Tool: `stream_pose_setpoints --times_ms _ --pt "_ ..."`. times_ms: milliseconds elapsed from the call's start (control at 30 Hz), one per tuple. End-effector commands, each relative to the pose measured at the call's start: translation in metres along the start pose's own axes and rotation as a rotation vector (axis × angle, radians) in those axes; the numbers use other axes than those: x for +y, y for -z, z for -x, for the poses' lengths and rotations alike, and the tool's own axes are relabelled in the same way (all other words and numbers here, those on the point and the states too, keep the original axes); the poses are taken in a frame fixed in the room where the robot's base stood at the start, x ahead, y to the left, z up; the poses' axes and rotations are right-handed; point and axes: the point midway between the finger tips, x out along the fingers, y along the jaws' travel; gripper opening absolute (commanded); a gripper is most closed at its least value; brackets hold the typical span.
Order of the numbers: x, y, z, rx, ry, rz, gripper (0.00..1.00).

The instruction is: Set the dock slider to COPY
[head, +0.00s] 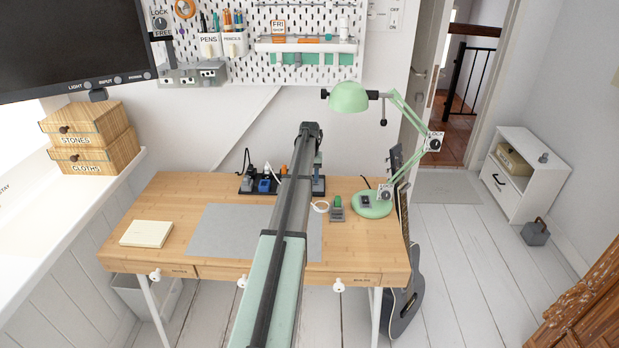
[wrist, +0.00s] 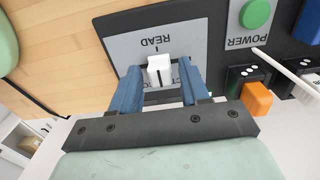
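The dock slider's white knob (wrist: 160,70) shows in the wrist view on a grey plate (wrist: 128,47) set in a dark panel. The word READ and a tick mark sit just beyond the knob, upside down in the picture. More lettering beside and below the knob is mostly covered by the fingers, and I cannot read COPY. My gripper (wrist: 161,80) has its two blue fingers on either side of the knob, with narrow gaps showing. In the head view my gripper (head: 316,158) is over the dark dock (head: 318,187) at the desk's back, and my arm hides much of it.
A green POWER button (wrist: 256,14), an orange block (wrist: 257,99) and a pale cable (wrist: 282,68) lie right of the fingers in the wrist view. The grey mat (head: 225,230) is clear.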

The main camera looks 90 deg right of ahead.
Motion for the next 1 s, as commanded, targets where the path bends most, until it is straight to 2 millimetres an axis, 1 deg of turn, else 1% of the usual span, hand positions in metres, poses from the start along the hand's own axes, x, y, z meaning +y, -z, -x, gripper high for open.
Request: stream_pose_setpoints --times_ms 33,400,467,833,933,1000 --pt "0.000 0.000 0.000 0.000 0.000 0.000 0.40" --pt "0.000 0.000 0.000 0.000 0.000 0.000 0.05" --pt "0.000 0.000 0.000 0.000 0.000 0.000 0.00" --pt "0.001 0.000 0.000 0.000 0.000 0.000 0.00" --pt "0.009 0.000 0.000 0.000 0.000 -0.002 0.00" --pt "0.019 0.000 0.000 0.000 0.000 -0.002 0.00"
